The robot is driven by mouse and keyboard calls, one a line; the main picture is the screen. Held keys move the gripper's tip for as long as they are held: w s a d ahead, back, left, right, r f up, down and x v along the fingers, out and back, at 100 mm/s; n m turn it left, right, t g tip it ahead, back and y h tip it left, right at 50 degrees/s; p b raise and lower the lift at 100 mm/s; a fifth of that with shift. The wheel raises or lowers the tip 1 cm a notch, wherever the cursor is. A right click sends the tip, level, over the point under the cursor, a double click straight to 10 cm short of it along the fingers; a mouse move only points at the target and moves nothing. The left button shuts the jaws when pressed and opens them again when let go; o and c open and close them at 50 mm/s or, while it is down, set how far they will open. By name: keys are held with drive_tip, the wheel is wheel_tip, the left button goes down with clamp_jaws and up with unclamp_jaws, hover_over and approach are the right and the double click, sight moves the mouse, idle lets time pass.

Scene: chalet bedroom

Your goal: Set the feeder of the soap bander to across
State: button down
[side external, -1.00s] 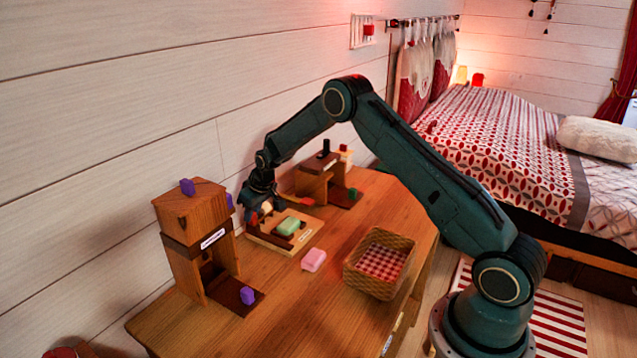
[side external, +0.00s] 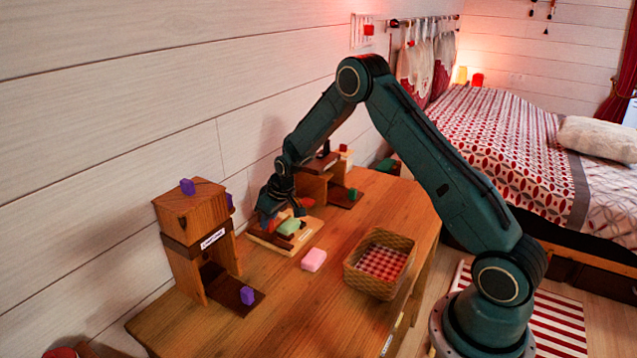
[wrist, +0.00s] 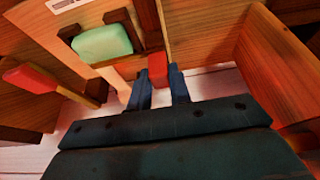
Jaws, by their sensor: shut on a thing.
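The soap bander is a pale wooden board (side external: 306,240) on the table, with a green soap (side external: 288,226) and dark brown blocks on it. The green soap (wrist: 103,42) also shows in the wrist view, seated between dark blocks. My gripper (wrist: 160,80) is shut on a small red block (wrist: 157,66), which sits between its blue fingertips beside the bander's wooden edge. A red-tipped wooden lever (wrist: 32,80) stands out at the left of the wrist view. In the side view my gripper (side external: 285,204) is low over the bander's back side and hides part of it.
A tall wooden dispenser (side external: 195,225) with purple blocks stands at the left, and a smaller wooden stand (side external: 316,187) behind the bander. A pink soap (side external: 313,260) and a wicker basket (side external: 366,280) lie in front. The table's front is otherwise clear.

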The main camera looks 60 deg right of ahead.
drive_tip(key=shift+s, duration=1.95)
drive_tip(key=c, duration=1.3)
unclamp_jaws()
drive_tip(key=shift+s, duration=0.1)
drive_tip(key=shift+r, duration=0.15)
drive_tip(key=shift+s+r, duration=0.1)
drive_tip(key=shift+r, duration=0.35)
drive_tip(key=v, duration=1.2)
drive_tip(key=shift+s+r, duration=0.1)
drive_tip(key=shift+r, duration=0.2)
